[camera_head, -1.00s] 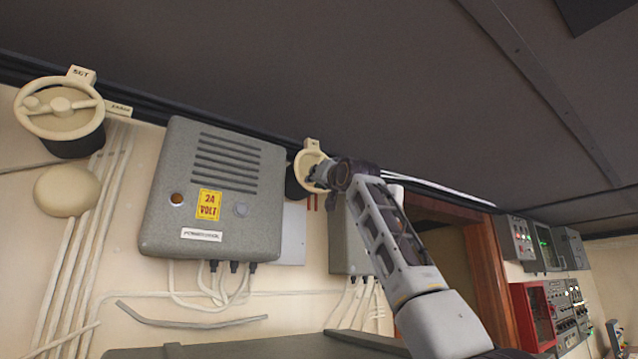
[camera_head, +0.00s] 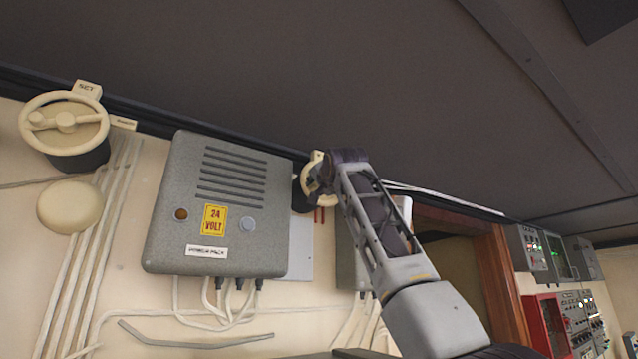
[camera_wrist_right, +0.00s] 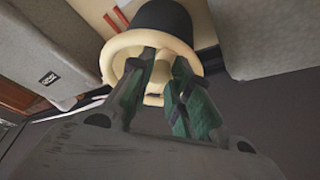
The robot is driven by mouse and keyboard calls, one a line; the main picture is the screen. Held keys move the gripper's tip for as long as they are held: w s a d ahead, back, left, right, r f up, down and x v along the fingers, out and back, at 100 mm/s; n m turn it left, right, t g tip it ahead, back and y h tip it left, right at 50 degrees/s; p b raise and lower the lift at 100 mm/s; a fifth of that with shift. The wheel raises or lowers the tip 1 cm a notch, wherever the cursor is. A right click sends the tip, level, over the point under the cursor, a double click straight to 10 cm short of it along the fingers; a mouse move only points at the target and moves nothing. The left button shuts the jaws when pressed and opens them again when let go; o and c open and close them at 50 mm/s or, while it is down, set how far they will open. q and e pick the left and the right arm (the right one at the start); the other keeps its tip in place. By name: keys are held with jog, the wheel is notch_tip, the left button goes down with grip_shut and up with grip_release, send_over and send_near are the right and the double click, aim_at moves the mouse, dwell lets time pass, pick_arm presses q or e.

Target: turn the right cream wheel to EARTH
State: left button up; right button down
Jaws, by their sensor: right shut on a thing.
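The right cream wheel (camera_head: 311,178) is on the wall just right of the grey power box, mostly hidden behind my right gripper (camera_head: 328,176). In the right wrist view the wheel (camera_wrist_right: 118,46) shows as a cream ring on a black base, with the gripper's fingers (camera_wrist_right: 163,72) reaching into it. The right gripper is shut on the wheel. The wheel's label is covered by my gripper, so I cannot read its setting. My left gripper is not in view.
Another cream wheel (camera_head: 64,120) with a label reading SET is at the far left. The grey 24 volt box (camera_head: 222,205) stands out from the wall beside my right gripper. The dark ceiling (camera_head: 400,80) is close above. A wooden door frame (camera_head: 497,270) is to the right.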

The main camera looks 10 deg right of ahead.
jog(key=shift+s+r+m, duration=0.15)
jog(key=shift+r+m, duration=0.2)
jog(key=shift+m, duration=0.25)
jog(key=c, duration=1.5)
grip_release()
jog(key=shift+c, duration=0.2)
jog(key=shift+o, duration=1.2)
jog(key=shift+f, duration=0.15)
jog(key=shift+a, duration=0.1)
jog(key=shift+s, duration=0.15)
jog(key=v, duration=1.1)
jog(key=shift+s, duration=0.25)
